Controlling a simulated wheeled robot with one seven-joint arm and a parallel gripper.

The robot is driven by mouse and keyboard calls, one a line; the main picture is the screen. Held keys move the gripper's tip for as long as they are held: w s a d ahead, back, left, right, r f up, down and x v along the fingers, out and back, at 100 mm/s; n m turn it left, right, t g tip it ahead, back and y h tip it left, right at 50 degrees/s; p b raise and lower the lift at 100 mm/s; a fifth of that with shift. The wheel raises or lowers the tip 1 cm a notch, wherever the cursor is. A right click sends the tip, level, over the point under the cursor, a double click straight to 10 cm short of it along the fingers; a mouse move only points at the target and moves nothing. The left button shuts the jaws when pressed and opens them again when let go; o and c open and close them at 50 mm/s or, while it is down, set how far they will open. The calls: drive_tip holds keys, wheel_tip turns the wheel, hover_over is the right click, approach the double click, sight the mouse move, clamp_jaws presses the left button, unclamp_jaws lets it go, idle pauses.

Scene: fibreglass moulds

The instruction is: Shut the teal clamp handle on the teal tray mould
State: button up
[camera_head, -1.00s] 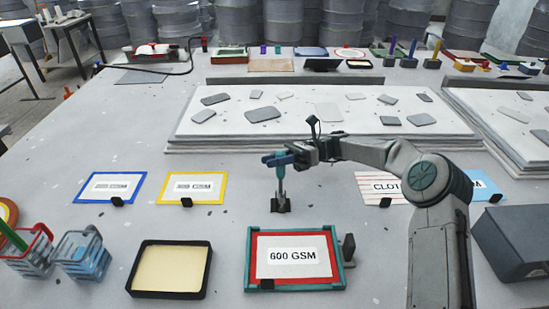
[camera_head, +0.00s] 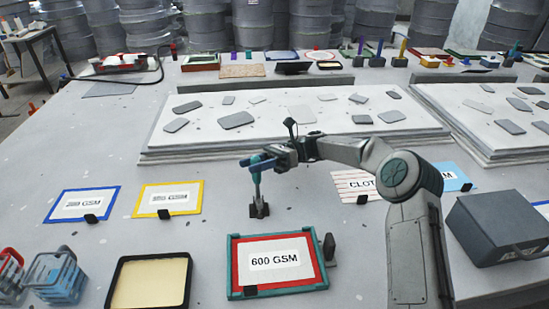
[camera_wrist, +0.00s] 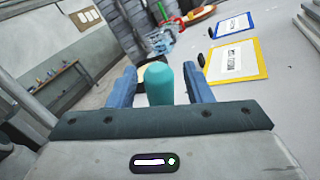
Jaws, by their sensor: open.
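The teal clamp handle (camera_head: 257,188) stands upright on a small dark base just behind the teal tray mould (camera_head: 234,268). The mould is a teal frame around a red-bordered "600 GSM" card. My gripper (camera_head: 256,162) is at the top of the handle, its blue fingers open. In the wrist view, the rounded teal handle end (camera_wrist: 160,80) is between the two fingers (camera_wrist: 160,88), with a visible gap at least on the right. Contact with the left finger is hard to judge. The handle's lower part is hidden there.
A black-rimmed tray (camera_head: 113,290) lies left of the mould. Blue (camera_head: 60,216) and yellow (camera_head: 170,212) framed cards lie farther left. A stack of white sheets (camera_head: 200,140) is behind the handle. A dark grey box (camera_head: 500,225) stands at the right. Bare table surrounds the clamp.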

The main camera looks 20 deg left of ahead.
drive_tip(key=v, duration=1.2)
drive_tip(key=shift+w+d+b, duration=0.2)
drive_tip(key=shift+b, duration=0.1)
drive_tip(key=shift+f, duration=0.1)
drive_tip(key=c, duration=0.9)
drive_tip(key=shift+n, duration=0.3)
clamp_jaws()
drive_tip(key=d+f+n+t+y+b, duration=0.3)
drive_tip(key=n+t+y+b, duration=0.1)
drive_tip(key=n+t, duration=0.6)
drive_tip(key=shift+n+g, duration=0.4)
drive_tip(key=shift+g, duration=0.3)
drive_tip(key=x, duration=0.8)
drive_tip(key=shift+r, duration=0.2)
drive_tip(key=shift+s+a+r, duration=0.15)
drive_tip(key=shift+s+r, duration=0.1)
drive_tip(key=shift+s, duration=0.4)
drive_tip(key=shift+s+a+r, duration=0.1)
drive_tip(key=shift+s+r, duration=0.15)
drive_tip(key=shift+s, duration=0.4)
drive_tip(key=shift+s+a+r, duration=0.15)
drive_tip(key=shift+s+r, duration=0.05)
drive_tip(key=shift+s, duration=0.45)
